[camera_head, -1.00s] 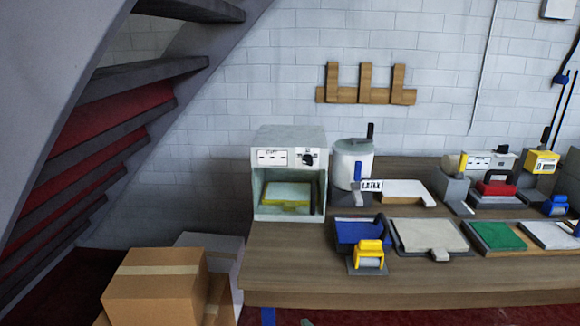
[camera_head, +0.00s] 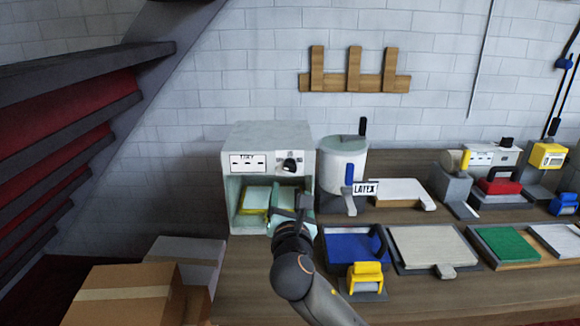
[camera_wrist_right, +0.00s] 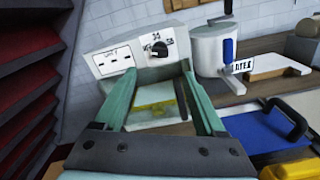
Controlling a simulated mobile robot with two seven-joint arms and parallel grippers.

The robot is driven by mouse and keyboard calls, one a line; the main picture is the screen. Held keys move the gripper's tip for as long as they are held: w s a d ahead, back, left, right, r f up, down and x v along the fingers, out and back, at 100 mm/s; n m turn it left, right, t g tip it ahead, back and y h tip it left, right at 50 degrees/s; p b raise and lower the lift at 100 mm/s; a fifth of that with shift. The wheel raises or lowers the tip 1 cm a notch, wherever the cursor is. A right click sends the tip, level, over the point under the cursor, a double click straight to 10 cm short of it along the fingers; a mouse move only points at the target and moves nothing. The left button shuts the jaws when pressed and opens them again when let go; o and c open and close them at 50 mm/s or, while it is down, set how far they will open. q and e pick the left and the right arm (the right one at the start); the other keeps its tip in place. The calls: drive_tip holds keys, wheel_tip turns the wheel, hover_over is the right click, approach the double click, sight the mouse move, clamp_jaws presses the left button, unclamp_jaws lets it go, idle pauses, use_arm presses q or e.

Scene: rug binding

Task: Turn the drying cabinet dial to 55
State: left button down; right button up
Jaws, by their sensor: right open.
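The drying cabinet (camera_head: 268,137) is a pale grey box with an open front on the left end of the bench. Its black dial (camera_head: 290,166) is on a white plate at the upper right of its front; numbers around it are too small to read surely. The dial also shows in the right wrist view (camera_wrist_right: 158,49), beyond my fingers. My right gripper (camera_head: 290,194) is open and empty, in front of the cabinet and below the dial, apart from it. Its two teal fingers show in the right wrist view (camera_wrist_right: 157,75). My left gripper is not in view.
A yellow-edged piece (camera_head: 254,209) lies inside the cabinet. A white latex pot (camera_head: 342,162) stands close to the cabinet's right. A blue tray (camera_head: 352,246) with a yellow roller (camera_head: 366,276) is on the bench to the right. Cardboard boxes (camera_head: 122,296) stand at lower left.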

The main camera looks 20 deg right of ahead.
sight(290, 170)
drive_tip(key=x, duration=1.1)
drive_tip(key=shift+w+d, duration=0.1)
drive_tip(key=shift+w, duration=0.15)
drive_tip(key=shift+c, duration=0.4)
clamp_jaws()
